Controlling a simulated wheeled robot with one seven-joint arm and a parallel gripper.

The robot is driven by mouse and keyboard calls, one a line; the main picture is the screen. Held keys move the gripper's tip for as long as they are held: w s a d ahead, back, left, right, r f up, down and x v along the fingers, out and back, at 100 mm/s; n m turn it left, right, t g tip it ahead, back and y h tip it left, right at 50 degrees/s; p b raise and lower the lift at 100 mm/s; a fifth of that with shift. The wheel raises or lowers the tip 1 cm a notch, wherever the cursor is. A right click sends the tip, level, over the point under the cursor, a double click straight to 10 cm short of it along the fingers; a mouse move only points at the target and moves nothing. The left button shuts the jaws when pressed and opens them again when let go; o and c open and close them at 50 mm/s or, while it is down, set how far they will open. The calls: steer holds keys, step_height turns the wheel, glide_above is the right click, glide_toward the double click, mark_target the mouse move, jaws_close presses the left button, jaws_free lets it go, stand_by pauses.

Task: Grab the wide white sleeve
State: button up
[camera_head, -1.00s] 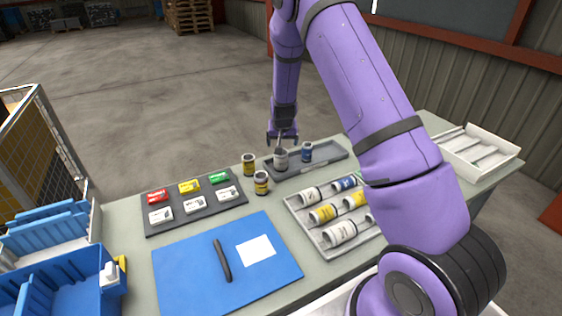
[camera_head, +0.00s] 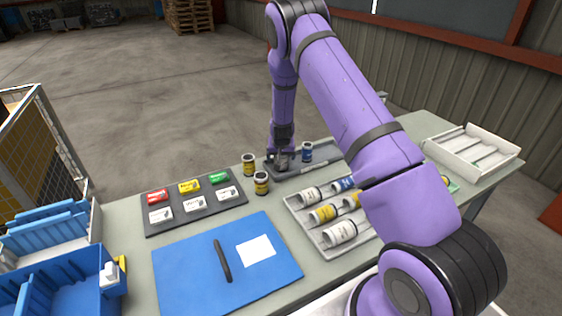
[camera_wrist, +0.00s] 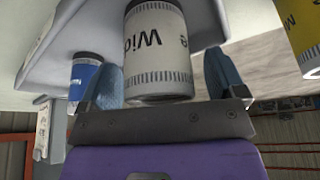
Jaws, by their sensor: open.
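The wide white sleeve (camera_wrist: 157,50) stands between my gripper's two blue-grey fingers in the wrist view; its label reads "Wid". In the wrist view my gripper (camera_wrist: 165,85) is open, with one finger on each side of the sleeve. A gap shows on the right side; whether the left finger touches is unclear.
A blue sleeve (camera_head: 306,152) stands close by on the same tray. Two yellow sleeves (camera_head: 248,165) (camera_head: 261,183) stand just left of the tray. A grey rack (camera_head: 300,218) of lying sleeves is in front. A blue mat (camera_head: 190,275) lies front left.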

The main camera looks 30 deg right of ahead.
steer(key=shift+c, duration=0.2)
steer(key=shift+r, duration=0.1)
steer(key=c, duration=1.2)
